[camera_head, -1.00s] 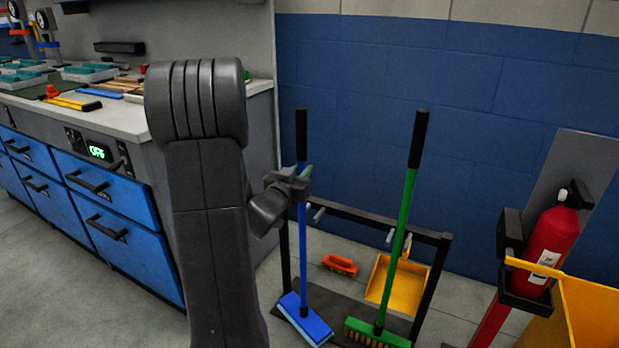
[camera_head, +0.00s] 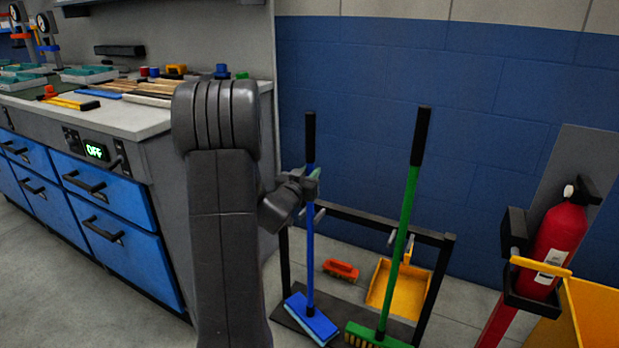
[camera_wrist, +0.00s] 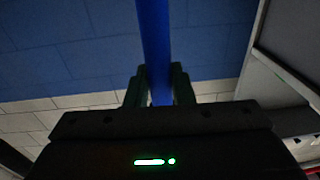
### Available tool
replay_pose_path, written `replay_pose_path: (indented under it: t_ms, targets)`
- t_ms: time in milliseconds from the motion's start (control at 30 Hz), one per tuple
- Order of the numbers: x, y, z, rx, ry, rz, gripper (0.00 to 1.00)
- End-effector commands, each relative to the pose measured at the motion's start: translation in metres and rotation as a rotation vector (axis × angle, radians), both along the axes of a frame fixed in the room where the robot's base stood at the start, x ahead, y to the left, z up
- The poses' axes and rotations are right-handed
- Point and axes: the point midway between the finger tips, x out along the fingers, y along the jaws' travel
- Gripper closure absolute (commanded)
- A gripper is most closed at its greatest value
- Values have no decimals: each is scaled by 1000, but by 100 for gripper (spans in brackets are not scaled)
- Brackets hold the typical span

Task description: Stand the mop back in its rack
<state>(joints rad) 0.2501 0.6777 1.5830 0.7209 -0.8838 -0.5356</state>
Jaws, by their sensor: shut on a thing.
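The mop (camera_head: 309,220) has a blue pole, a black grip at its top and a flat blue head (camera_head: 311,319). It stands nearly upright at the left part of the rack (camera_head: 385,222), with its head low over or on the rack's dark base; I cannot tell if it touches. My gripper (camera_head: 312,184) is shut on the blue pole below the black grip. In the wrist view the pole (camera_wrist: 155,45) runs between both fingers (camera_wrist: 160,88). Whether the pole sits in a rack hook is hard to tell.
A green broom (camera_head: 408,210) stands at the rack's right side, close to the mop. An orange brush (camera_head: 341,269) and a yellow dustpan (camera_head: 385,290) are behind. A fire extinguisher (camera_head: 560,240) and a yellow bin (camera_head: 590,310) are at right. A workbench with blue drawers (camera_head: 105,190) is at left.

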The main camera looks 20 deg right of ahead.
Motion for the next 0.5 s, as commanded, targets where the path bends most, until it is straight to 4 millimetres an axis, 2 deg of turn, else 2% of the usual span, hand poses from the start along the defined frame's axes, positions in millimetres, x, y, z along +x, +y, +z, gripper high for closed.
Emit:
replay_pose_path:
  t_ms: [367, 400, 500]
  targets:
    - [0, 0, -3, -1, -3, 0, 100]
    - [0, 0, -3, 0, -1, 0, 73]
    - [0, 0, -3, 0, -1, 0, 57]
